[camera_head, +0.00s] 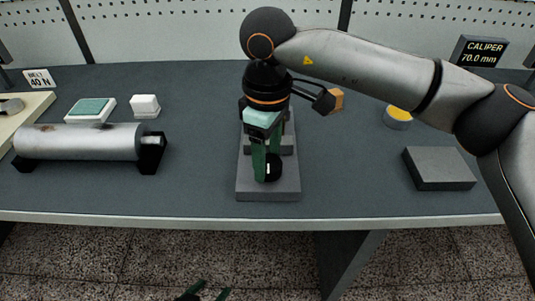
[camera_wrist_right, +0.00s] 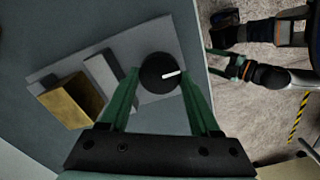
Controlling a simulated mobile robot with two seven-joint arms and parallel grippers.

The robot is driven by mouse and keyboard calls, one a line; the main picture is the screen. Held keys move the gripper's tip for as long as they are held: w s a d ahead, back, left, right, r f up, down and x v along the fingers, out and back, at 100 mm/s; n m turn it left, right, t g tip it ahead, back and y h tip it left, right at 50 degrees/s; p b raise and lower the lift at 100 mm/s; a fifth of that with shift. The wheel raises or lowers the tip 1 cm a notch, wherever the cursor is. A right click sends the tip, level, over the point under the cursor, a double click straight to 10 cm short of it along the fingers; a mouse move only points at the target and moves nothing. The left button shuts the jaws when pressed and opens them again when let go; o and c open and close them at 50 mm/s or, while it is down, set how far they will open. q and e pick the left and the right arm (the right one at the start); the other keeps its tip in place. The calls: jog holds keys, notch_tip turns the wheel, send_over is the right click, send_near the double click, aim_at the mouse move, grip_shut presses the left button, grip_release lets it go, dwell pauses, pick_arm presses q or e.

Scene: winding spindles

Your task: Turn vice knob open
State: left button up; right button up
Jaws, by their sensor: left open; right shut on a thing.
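The vice (camera_head: 268,190) stands on the bench, a grey base plate with grey jaw blocks, partly hidden by my right arm. Its round black knob (camera_wrist_right: 160,73) has a white pointer line and faces the bench's front edge. My right gripper (camera_head: 267,172) points down with its green fingers on either side of the knob, shut on it. In the right wrist view, a grey jaw block (camera_wrist_right: 102,76) stands beside the knob and a brass-coloured block (camera_wrist_right: 72,101) lies beyond it. My left gripper (camera_head: 205,293) is open and empty, low in front of the bench.
A metal cylinder (camera_head: 85,140) rests on black supports at left, with a green-topped pad (camera_head: 90,110) and a white block (camera_head: 145,105) behind. At right are a grey slab (camera_head: 438,168), a yellow-topped disc (camera_head: 398,117) and a caliper display (camera_head: 480,51) reading 70.0 mm.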

aim_at(267, 162)
jog(key=o, duration=1.4)
notch_tip(267, 162, up, 13)
jog(key=shift+f+p, duration=0.2)
jog(key=shift+p, duration=1.05)
